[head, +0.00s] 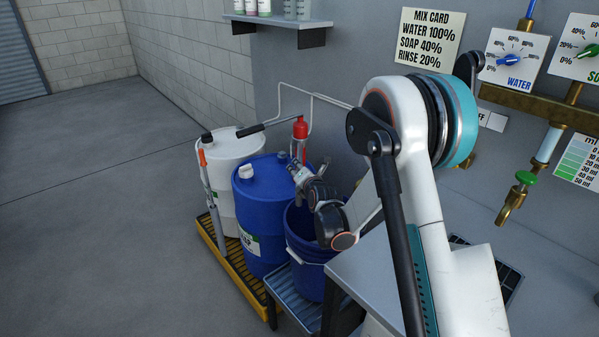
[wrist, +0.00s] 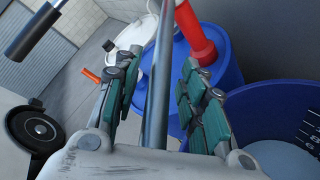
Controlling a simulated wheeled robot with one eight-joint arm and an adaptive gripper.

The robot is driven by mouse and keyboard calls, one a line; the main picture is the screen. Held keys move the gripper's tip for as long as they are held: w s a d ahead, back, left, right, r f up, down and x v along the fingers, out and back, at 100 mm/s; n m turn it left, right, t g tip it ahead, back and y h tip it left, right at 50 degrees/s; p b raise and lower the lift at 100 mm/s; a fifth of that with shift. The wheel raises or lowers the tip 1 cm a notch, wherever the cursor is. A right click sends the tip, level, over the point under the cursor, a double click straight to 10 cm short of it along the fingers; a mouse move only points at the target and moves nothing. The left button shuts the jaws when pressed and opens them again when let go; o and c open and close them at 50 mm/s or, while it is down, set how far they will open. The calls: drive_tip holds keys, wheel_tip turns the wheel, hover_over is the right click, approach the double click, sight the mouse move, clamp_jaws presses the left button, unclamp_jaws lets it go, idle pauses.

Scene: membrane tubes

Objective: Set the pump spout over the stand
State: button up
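A red pump (head: 300,128) rises from the blue drum (head: 262,215) labelled for soap. Its red body (wrist: 195,35) also shows in the wrist view. My gripper (head: 298,170) is beside the pump, above the drum and bucket. In the wrist view, a grey metal tube, seemingly the spout (wrist: 158,85), runs between my teal-padded fingers (wrist: 160,100). The fingers are apart, with a narrow gap showing on both sides of the tube. The stand (head: 290,300) is a low blue-grey grated one at the wall, with a blue bucket (head: 303,250) on it.
A white drum (head: 235,160) stands behind the blue one on a yellow spill tray (head: 225,260). A black-gripped lever (head: 250,130) reaches over the drums. A grey table top (head: 370,265) lies right of the bucket. Brass taps (head: 510,205) hang at right. The left floor is clear.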

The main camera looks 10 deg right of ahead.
drive_tip(key=v, duration=1.1)
drive_tip(key=shift+s, duration=0.35)
